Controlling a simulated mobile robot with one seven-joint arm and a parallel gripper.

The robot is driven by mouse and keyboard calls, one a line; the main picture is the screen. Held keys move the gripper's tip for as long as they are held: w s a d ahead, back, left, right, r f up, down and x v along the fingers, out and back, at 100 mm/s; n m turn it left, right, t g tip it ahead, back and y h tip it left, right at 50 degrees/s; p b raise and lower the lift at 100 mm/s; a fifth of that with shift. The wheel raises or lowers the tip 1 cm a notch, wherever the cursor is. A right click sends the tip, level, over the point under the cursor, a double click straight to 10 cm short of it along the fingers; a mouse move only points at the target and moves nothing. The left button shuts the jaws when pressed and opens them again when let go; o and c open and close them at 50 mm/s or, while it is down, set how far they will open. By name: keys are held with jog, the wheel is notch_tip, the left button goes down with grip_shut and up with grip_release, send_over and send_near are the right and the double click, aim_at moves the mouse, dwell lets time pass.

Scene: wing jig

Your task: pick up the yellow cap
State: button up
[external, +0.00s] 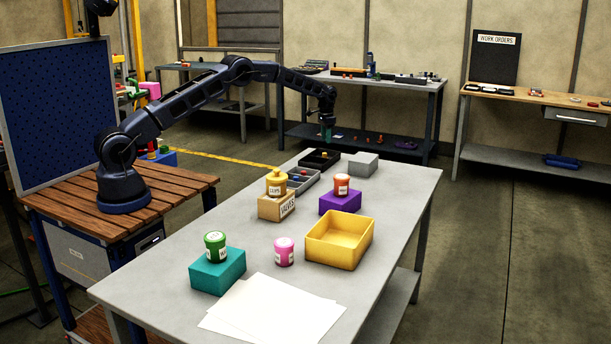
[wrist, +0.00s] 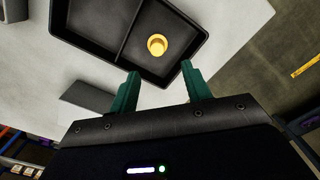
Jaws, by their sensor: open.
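The yellow cap (wrist: 157,44) is a small round piece lying in the right-hand compartment of a black divided tray (wrist: 98,22) in the wrist view. The tray also shows at the far end of the grey table in the external view (external: 308,163). My gripper (wrist: 160,72) has two green fingers, spread apart with nothing between them. The cap appears just beyond the fingertips in the wrist view, between their lines. In the external view my gripper (external: 326,136) hangs pointing down above the black tray. No part of the cap is hidden by the fingers in the wrist view.
A grey block (external: 363,165) stands right of the black tray. Jars on blocks, a yellow bin (external: 340,240) and white paper (external: 268,312) occupy the nearer table. The right table edge is clear.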

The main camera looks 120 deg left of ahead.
aim_at(324, 156)
jog(key=shift+s+d+f, duration=0.1)
jog(key=shift+d+f, duration=0.1)
jog(key=shift+f, duration=1.8)
jog(key=shift+d+f, duration=0.15)
jog(key=shift+f, duration=1.8)
grip_shut()
